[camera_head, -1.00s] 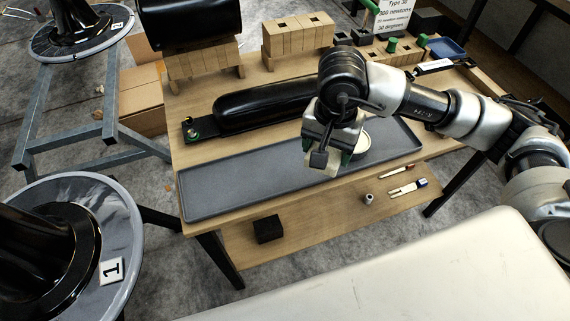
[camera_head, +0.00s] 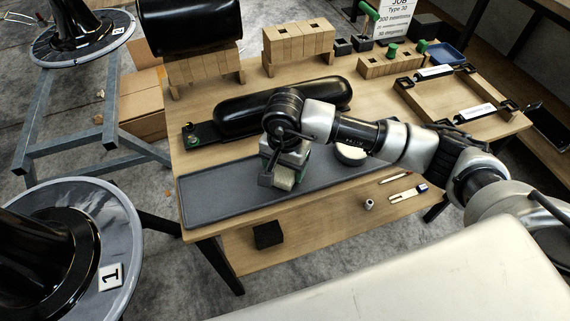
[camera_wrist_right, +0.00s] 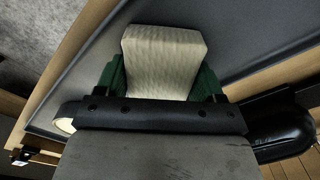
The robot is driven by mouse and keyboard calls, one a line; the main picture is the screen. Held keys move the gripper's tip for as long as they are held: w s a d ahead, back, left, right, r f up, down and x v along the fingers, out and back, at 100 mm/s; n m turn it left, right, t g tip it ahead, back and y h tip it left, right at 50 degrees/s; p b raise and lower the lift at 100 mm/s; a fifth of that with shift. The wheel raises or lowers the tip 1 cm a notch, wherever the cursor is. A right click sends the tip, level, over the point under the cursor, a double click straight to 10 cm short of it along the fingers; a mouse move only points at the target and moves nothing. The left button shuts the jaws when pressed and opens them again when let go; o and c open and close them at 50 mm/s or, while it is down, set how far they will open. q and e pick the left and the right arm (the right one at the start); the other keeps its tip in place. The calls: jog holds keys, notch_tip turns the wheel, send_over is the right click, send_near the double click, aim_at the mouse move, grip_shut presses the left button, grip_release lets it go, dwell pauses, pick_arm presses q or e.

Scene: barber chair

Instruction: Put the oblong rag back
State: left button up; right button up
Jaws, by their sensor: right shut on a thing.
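My right gripper (camera_head: 284,172) is shut on the oblong rag (camera_head: 285,178), a cream, textured block. In the right wrist view the rag (camera_wrist_right: 165,58) sits between the green finger pads. In the head view the gripper and rag are over the middle of the grey tray (camera_head: 215,195); I cannot tell whether the rag touches it. A round cream-topped item (camera_head: 351,155) sits toward the tray's right end, partly behind my arm. My left gripper is not in view.
A black padded cylinder (camera_head: 285,105) lies behind the tray. Wooden blocks (camera_head: 298,42) and a wooden frame (camera_head: 460,98) stand farther back. The tray's left part is clear.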

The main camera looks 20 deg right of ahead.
jog(key=shift+f, duration=0.15)
jog(key=o, duration=0.9)
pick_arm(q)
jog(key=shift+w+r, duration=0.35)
